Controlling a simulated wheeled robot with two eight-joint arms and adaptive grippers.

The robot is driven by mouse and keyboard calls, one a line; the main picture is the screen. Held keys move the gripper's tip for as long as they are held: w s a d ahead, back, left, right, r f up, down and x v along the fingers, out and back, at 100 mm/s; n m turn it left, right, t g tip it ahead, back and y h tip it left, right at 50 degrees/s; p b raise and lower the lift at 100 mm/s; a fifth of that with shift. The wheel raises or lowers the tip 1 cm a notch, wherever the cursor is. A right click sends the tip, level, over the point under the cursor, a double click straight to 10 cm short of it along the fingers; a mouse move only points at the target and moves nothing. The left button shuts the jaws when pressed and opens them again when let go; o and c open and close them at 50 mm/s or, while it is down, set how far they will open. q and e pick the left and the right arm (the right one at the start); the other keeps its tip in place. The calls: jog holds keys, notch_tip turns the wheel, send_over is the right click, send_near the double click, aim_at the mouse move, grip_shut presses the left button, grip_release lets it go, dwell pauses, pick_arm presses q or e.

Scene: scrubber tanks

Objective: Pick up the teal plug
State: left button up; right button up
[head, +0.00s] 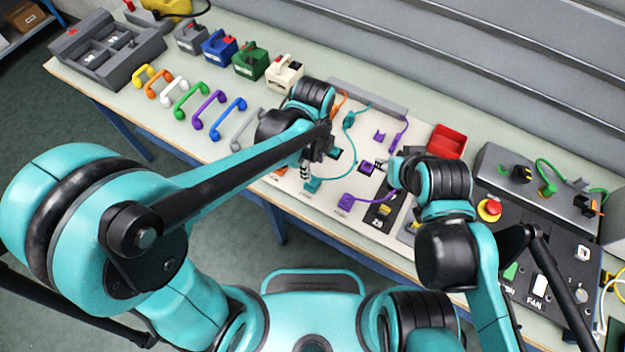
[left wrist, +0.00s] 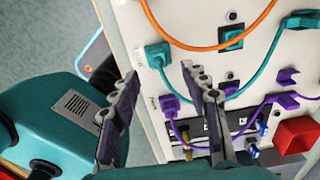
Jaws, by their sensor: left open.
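A teal plug (head: 313,186) on a teal cable lies near the front edge of the pale board. It also shows in the left wrist view (left wrist: 157,54), just beyond the fingertips and lined up with the gap between them. My left gripper (head: 305,172) is open and empty above the board, close to this plug; its two spread fingers show in the left wrist view (left wrist: 160,76). The cable's other teal end (head: 349,120) is farther back on the board. A teal-edged dark socket (left wrist: 231,38) is beside the plug. My right gripper (head: 383,165) is small and partly hidden by its wrist.
Purple plugs (head: 366,168) and cables lie right of the teal plug, with an orange cable (left wrist: 205,47) nearby. A red bin (head: 446,141) stands at the back right. Coloured handles (head: 209,109) and boxes line the bench to the left.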

aim_at(313, 179)
pick_arm(q)
notch_tip(313, 179, down, 7)
jog(key=b, duration=0.2)
jog(key=shift+s+b, duration=0.15)
jog(key=shift+b, duration=0.25)
grip_shut()
